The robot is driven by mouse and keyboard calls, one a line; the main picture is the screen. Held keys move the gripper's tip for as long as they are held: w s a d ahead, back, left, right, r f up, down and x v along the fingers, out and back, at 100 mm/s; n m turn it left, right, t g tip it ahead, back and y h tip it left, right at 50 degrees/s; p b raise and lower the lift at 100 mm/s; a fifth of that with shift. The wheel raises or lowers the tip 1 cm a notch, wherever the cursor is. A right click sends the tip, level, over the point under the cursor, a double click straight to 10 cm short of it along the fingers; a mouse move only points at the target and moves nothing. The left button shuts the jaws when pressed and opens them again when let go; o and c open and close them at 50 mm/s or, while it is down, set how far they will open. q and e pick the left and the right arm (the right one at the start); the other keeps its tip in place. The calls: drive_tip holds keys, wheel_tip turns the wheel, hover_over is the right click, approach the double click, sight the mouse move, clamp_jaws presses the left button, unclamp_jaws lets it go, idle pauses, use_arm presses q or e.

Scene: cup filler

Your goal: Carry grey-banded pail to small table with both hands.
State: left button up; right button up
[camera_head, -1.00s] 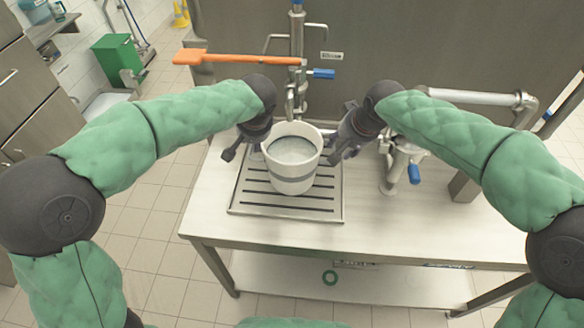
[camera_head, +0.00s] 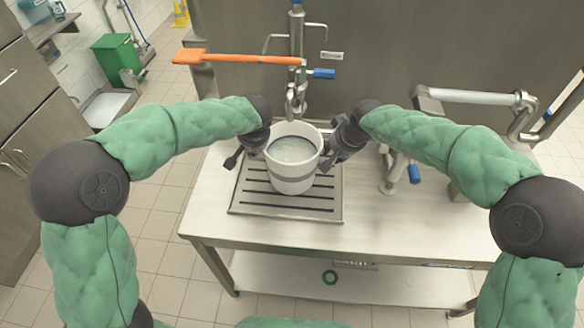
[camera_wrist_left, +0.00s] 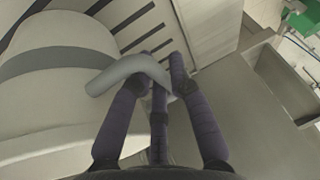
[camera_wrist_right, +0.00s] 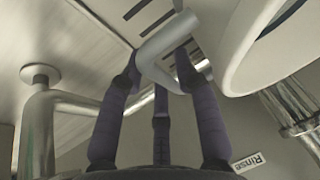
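The white pail (camera_head: 293,178) with a grey band stands upright on the slotted drain grate (camera_head: 240,206), with pale liquid inside. My left gripper (camera_head: 240,160) is at the pail's left side. In the left wrist view, its fingers (camera_wrist_left: 158,80) are around a grey side handle (camera_wrist_left: 125,72). My right gripper (camera_head: 336,160) is at the right side. In the right wrist view, its fingers (camera_wrist_right: 160,75) are around the other handle (camera_wrist_right: 160,45). Whether the fingers press on the handles is unclear. No small table is clearly identifiable.
The grate lies on a steel bench (camera_head: 400,230) with a lower shelf. A tap column (camera_head: 296,60) stands right behind the pail. An orange paddle (camera_head: 240,59) spans behind left. A blue-handled pipe (camera_head: 414,173) is on the right. Tiled floor (camera_head: 165,215) is clear at left.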

use_arm(q)
clamp_jaws()
use_arm(e)
clamp_jaws()
use_arm(q)
drive_tip(key=shift+r, duration=0.15)
use_arm(e)
drive_tip(key=shift+r, duration=0.2)
use_arm(q)
drive_tip(key=shift+r, duration=0.15)
use_arm(e)
drive_tip(key=shift+r, duration=0.1)
